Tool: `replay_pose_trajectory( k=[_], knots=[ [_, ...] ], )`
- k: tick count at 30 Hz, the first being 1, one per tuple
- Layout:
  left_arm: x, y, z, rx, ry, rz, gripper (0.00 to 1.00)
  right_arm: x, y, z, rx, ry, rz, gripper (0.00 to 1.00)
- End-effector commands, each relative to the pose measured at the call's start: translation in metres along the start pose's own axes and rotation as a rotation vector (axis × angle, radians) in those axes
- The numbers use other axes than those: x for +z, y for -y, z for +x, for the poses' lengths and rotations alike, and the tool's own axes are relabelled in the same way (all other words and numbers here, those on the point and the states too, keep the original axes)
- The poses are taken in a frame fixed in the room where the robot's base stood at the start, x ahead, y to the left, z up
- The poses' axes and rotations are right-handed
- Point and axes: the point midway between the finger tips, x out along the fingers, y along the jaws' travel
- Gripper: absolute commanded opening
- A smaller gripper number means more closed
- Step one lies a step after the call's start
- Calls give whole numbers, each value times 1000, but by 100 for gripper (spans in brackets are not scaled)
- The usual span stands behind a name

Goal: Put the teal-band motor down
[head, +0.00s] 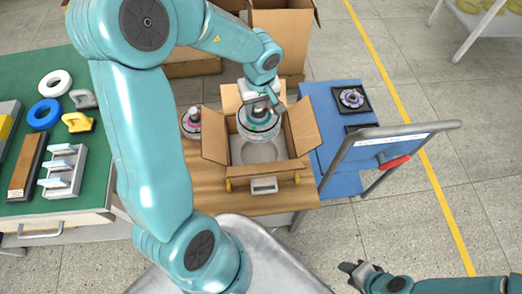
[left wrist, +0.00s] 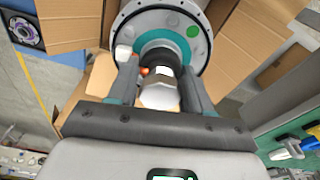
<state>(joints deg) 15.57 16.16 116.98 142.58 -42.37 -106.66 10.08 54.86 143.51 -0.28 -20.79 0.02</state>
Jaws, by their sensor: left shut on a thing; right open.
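The teal-band motor (head: 258,124) is a round grey hub motor with a teal ring, seen over the open cardboard box (head: 301,126) on the wooden table. My left gripper (head: 260,98) is shut on the motor's shaft from above. In the left wrist view the motor (left wrist: 185,22) fills the top, its shaft between the two fingers of my left gripper (left wrist: 158,85). A pale round recess (head: 258,152) shows in the box below the motor. Whether the motor touches the box cannot be told. My right gripper (head: 357,272) is open and empty at the lower right, over the floor.
Another motor (head: 190,122) stands left of the box. A blue cart (head: 341,165) with a dark pad and a round part (head: 351,98) is at the right. A green bench (head: 88,160) with rings and tools is at the left. More boxes stand behind.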

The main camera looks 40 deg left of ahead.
Motion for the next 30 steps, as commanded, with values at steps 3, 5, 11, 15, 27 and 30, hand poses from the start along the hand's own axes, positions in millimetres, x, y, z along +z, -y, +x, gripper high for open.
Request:
replay_pose_trajectory(
  k=[3, 5, 11, 15, 27, 30],
  knots=[
    [1, 0, 15, 0, -1, -1, 0, 0, -2, 7, 0, 0, 0, 43],
    [3, 0, 28, -1, 0, 0, 0, 0, -4, 11, 0, 0, 0, 43],
    [9, -1, 79, -2, 1, 1, 0, -1, -11, 30, 0, 0, 0, 43],
    [12, -2, 113, 0, 0, 1, 0, -1, -16, 44, 0, 0, 0, 43],
    [16, -4, 157, 2, -2, -1, 0, -1, -22, 62, 0, 0, 0, 43],
    [18, -4, 165, 2, -1, -1, 0, -1, -24, 67, 0, 0, 0, 43]
  ],
)
